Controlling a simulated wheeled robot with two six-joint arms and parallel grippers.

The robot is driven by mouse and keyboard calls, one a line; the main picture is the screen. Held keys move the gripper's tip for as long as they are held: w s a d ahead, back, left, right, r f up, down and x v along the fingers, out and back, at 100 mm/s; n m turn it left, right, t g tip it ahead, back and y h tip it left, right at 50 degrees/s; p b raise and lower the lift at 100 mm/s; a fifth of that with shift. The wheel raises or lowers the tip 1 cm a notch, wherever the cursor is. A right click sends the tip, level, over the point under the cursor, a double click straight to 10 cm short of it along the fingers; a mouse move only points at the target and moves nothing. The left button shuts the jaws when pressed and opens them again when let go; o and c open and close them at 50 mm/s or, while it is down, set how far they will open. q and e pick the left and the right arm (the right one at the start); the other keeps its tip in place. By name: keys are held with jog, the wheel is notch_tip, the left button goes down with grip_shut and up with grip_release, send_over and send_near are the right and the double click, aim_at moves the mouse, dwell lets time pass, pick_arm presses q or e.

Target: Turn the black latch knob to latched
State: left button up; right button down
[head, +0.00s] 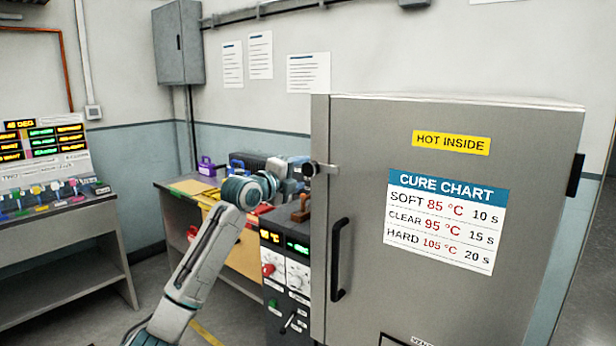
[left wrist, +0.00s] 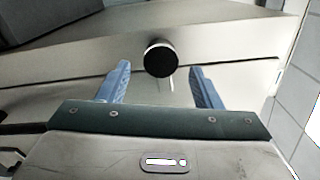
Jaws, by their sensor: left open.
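The black latch knob (head: 309,169) is on the left edge of the grey oven door (head: 370,290), above the door handle, with a short metal bar reaching right from it. My left gripper (head: 298,167) is just left of the knob. In the left wrist view my open left gripper (left wrist: 160,82) has its blue fingers on either side of the knob, with gaps on both sides. My right gripper is in neither view.
A black vertical handle (head: 339,259) stands out from the door below the knob. A control panel (head: 286,270) with red and white knobs is left of the door. A workbench (head: 175,187) with tools lies behind my left arm.

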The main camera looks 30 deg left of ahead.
pick_arm(q)
jog(key=s+b, duration=0.1)
jog(key=s, duration=0.5)
jog(key=shift+a, duration=0.2)
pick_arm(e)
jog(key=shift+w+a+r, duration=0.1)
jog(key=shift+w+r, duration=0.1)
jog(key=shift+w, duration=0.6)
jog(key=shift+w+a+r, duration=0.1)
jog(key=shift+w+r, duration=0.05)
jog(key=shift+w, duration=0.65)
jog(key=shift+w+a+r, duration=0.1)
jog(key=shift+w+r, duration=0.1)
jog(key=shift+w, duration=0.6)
pick_arm(q)
jog(key=shift+f, duration=0.1)
